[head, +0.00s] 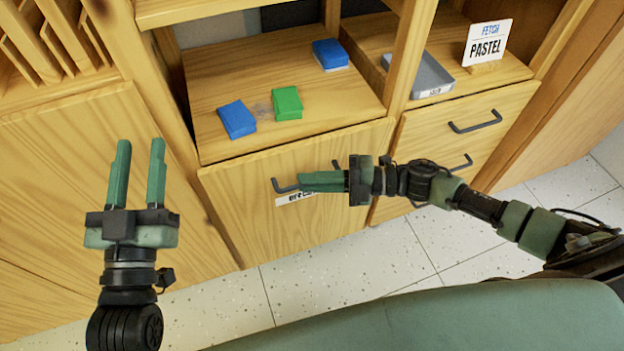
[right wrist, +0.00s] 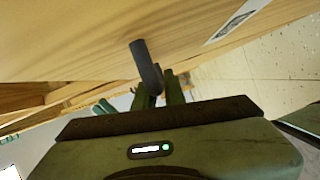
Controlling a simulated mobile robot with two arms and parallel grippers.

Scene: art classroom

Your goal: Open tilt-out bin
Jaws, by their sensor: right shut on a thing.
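The tilt-out bin has a wide wooden front (head: 335,224) below an open shelf, with a dark bar handle (head: 283,187) near its top and a white label (head: 292,200) under it. The front looks closed, nearly flush with the cabinet. My right gripper (head: 318,182) reaches in from the right and is shut on the handle, covering its middle. In the right wrist view the dark handle (right wrist: 146,65) runs between the fingers (right wrist: 172,90). My left gripper (head: 137,175) is open and empty, in front of the left cabinet door.
On the shelf (head: 215,85) above the bin lie two blue boxes (head: 237,119) and a green box (head: 287,103). To the right are a grey tray (head: 425,75), a PASTEL sign (head: 487,45) and drawers with dark handles (head: 475,122). Speckled floor (head: 330,270) is clear below.

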